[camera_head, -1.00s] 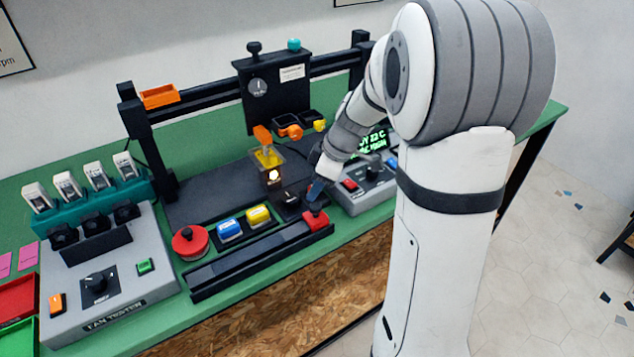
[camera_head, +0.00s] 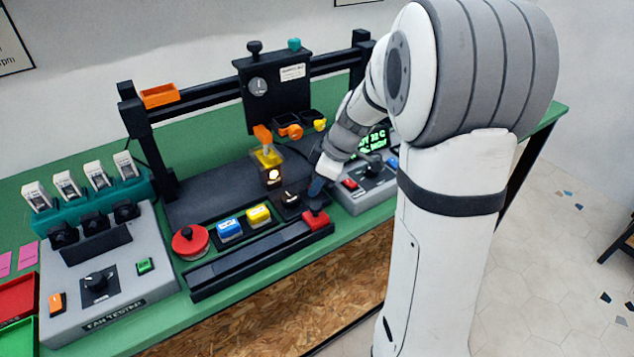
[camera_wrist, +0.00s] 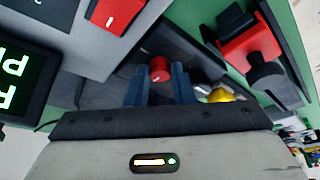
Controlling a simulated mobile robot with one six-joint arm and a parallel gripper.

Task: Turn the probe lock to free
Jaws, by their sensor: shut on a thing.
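My gripper (camera_head: 317,187) reaches down at the right end of the control row, between a black dial (camera_head: 292,198) and the grey unit on the right. In the wrist view its two blue fingers (camera_wrist: 160,85) stand on either side of a small round red knob (camera_wrist: 160,68), and they are shut on it. The fingers and hand hide this knob in the head view. I cannot read a label that marks it as the probe lock.
A red slider (camera_head: 316,219) with a black knob sits just in front of my gripper. The grey unit's red rocker (camera_head: 350,184) is close on the right. Blue (camera_head: 229,229) and yellow (camera_head: 258,214) buttons and a red mushroom button (camera_head: 190,241) lie to the left.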

